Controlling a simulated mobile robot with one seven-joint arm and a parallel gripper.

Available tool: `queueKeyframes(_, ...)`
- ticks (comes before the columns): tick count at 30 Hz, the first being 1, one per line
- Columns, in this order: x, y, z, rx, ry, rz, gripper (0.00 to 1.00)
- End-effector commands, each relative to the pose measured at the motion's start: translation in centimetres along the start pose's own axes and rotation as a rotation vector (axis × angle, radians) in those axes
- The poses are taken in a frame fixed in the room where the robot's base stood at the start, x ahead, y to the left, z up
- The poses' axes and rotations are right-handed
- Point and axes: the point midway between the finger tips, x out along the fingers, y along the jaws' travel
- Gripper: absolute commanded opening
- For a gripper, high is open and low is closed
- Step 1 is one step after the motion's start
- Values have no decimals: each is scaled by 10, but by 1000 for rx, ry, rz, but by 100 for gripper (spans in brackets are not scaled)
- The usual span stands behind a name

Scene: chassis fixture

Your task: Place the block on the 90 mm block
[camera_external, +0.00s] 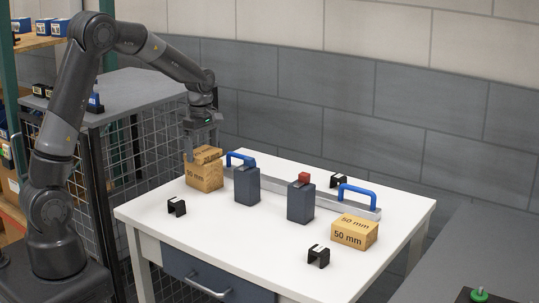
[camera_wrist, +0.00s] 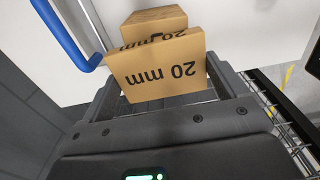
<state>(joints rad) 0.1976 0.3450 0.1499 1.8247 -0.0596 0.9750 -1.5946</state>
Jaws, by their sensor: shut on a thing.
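My gripper (camera_external: 202,147) is shut on a flat wooden block marked "20 mm" (camera_external: 208,156). The held block (camera_wrist: 155,72) sits between the fingers in the wrist view and looks slightly tilted. It is directly over a larger wooden block (camera_external: 204,177) at the table's left; I cannot tell whether they touch. The larger block's small label looks like "50 mm" or "90 mm". Another wooden block (camera_external: 354,232), marked "50 mm", lies at the right of the table. A wooden surface (camera_wrist: 153,22) shows beyond the held block in the wrist view, mostly hidden.
Two dark blue blocks (camera_external: 247,186) (camera_external: 301,203) stand mid-table, the right one with a red piece (camera_external: 304,177) on top. A metal bar with blue handles (camera_external: 358,195) runs behind them. Black clips (camera_external: 177,206) (camera_external: 318,256) lie near the front. The front middle is clear.

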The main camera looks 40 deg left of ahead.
Motion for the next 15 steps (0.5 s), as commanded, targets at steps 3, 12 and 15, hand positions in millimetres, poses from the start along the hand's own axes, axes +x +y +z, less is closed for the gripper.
queueKeyframes(3, 2, 0, 0, 0, 0, 0, 93)
queueKeyframes(12, 2, 0, 0, 0, 0, 0, 100)
queueKeyframes(15, -3, 0, 0, 0, 0, 0, 100)
